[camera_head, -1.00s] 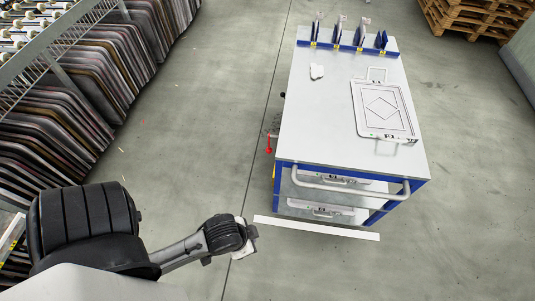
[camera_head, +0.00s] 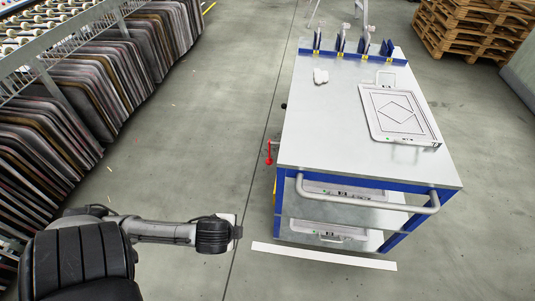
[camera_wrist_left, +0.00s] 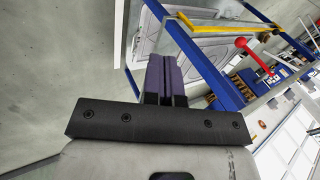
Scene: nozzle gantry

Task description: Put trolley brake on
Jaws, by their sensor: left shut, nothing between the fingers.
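The trolley (camera_head: 320,130) has a grey top, a blue frame and lower shelves, and stands right of centre in the head view. A red lever with a ball end (camera_head: 269,153), seemingly the brake, sticks out from its left side. The red knob (camera_wrist_left: 241,43) also shows in the left wrist view, above and right of the fingers, beside a blue post and a yellow bar. My left gripper (camera_head: 238,232) is left of the trolley's near end, apart from the lever. In the wrist view its purple-dark fingers (camera_wrist_left: 165,78) are together and empty. My right gripper is out of view.
A handle bar (camera_head: 365,205) juts from the trolley's near end. A white floor strip (camera_head: 322,257) lies before it. A rack of dark panels (camera_head: 85,95) stands at left, pallets (camera_head: 475,28) at upper right. Floor between rack and trolley is clear.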

